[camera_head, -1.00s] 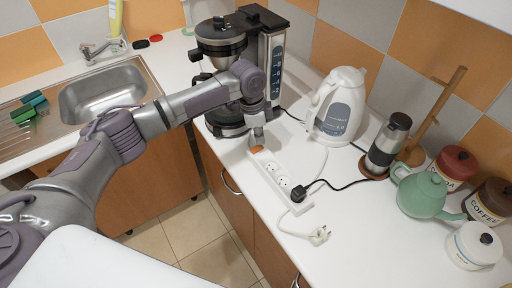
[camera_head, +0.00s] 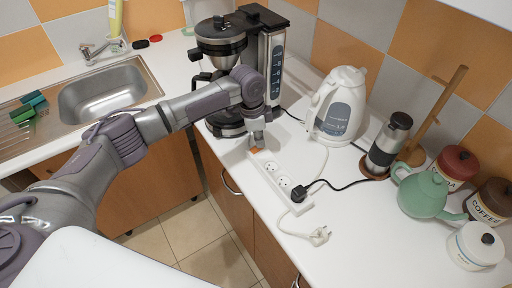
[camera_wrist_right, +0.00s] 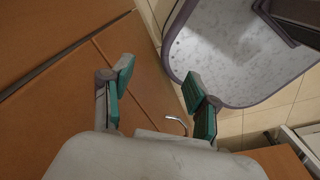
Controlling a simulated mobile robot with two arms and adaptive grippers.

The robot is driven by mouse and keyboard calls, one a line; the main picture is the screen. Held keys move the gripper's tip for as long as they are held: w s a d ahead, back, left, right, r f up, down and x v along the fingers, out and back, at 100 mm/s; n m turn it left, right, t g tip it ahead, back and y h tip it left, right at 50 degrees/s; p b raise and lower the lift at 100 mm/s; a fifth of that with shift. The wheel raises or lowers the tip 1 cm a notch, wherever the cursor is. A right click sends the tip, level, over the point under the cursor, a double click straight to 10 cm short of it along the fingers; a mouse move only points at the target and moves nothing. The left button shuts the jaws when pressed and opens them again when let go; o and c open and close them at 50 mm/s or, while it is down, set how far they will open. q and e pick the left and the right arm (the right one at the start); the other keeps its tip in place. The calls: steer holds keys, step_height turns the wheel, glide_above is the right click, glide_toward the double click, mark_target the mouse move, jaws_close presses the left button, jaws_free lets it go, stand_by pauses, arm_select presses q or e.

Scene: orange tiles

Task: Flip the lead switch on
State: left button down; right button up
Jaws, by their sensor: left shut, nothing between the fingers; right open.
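A white power strip (camera_head: 280,181) lies on the counter, with an orange switch (camera_head: 255,151) at its far end. A black plug (camera_head: 299,193) sits in its near socket, and the other sockets look empty. My left gripper (camera_head: 257,142) is shut and empty, pointing down at the switch end. Its tips are at or just above the switch; I cannot tell whether they touch. The switch is partly hidden by the fingers, and its position cannot be made out. My right gripper (camera_wrist_right: 155,95) is open and empty in the right wrist view, over cabinet fronts and floor.
A coffee maker (camera_head: 221,42) stands behind my left gripper. A white kettle (camera_head: 338,106), a grinder (camera_head: 387,147), a green teapot (camera_head: 424,193) and canisters stand to the right. A loose white plug (camera_head: 320,236) lies near the strip. The front counter is clear.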

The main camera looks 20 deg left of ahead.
arm_select(q)
steer(key=shift+f, duration=0.25)
step_height(320, 180, up, 7)
steer(key=p, duration=0.7)
stand_by(0.3)
stand_by(0.4)
